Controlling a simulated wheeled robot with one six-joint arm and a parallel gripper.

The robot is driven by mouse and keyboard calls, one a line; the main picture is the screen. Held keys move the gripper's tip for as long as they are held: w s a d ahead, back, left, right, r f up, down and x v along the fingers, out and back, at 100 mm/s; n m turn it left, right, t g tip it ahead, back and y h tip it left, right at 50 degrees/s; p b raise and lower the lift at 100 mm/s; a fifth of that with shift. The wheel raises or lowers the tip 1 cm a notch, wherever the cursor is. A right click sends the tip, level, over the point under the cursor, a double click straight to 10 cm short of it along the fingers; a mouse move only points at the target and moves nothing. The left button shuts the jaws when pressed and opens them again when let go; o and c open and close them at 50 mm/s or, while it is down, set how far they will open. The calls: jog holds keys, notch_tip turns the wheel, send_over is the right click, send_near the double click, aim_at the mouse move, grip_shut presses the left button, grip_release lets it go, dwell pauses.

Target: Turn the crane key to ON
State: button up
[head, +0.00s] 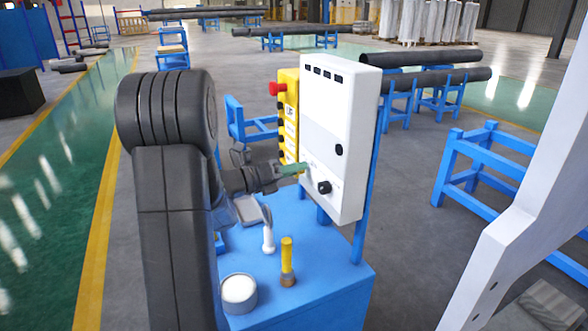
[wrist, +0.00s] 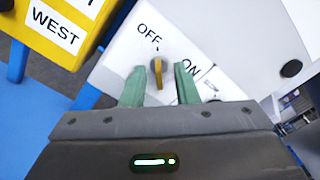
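The crane key (wrist: 158,73) shows in the wrist view as a yellow bar on a grey round switch on a white panel. The OFF label (wrist: 149,33) is above it and the ON label (wrist: 189,69) is to its right. The bar stands nearly upright in the picture, its upper end toward OFF. My gripper (wrist: 160,80) is open, with one green finger on each side of the key and visible gaps between. In the head view my gripper (head: 298,169) is at the lower left of the white control box (head: 338,130); the key cannot be made out there.
A yellow pendant (head: 289,115) with a red button hangs left of the box. A black knob (head: 324,187) is just right of my fingers. Below, a blue table (head: 320,270) holds a round tin (head: 238,292), a yellow-handled brush (head: 287,262) and a white-handled tool (head: 268,238).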

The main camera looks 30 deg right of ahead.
grip_shut()
jog(key=shift+f+m+b, duration=0.1)
jog(key=shift+m+b, duration=0.2)
jog(key=shift+b, duration=0.1)
jog(key=m+b, duration=1.7)
jog(key=b, duration=0.2)
dwell(0.4)
